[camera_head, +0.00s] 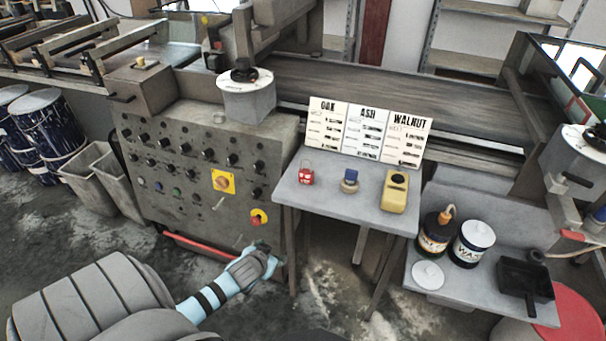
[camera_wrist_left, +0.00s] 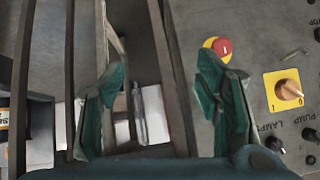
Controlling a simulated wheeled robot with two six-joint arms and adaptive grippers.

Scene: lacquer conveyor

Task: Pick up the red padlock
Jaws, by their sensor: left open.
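The red padlock (camera_head: 306,176) stands on the left part of a small grey table (camera_head: 340,199). A thin shackle shows above its red body. My left gripper (camera_head: 268,256) is low and to the left of the table, in front of the control panel, clear of the padlock. In the left wrist view its two green fingers (camera_wrist_left: 164,108) are spread apart with nothing between them. The padlock does not show in the left wrist view. My right gripper is not in view.
A blue-topped item (camera_head: 349,182) and a yellow device (camera_head: 394,192) share the table, with OAK, ASH and WALNUT cards (camera_head: 367,132) behind. The control panel (camera_head: 200,170) stands left. Cans and a black tray (camera_head: 525,278) sit on the right-hand bench.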

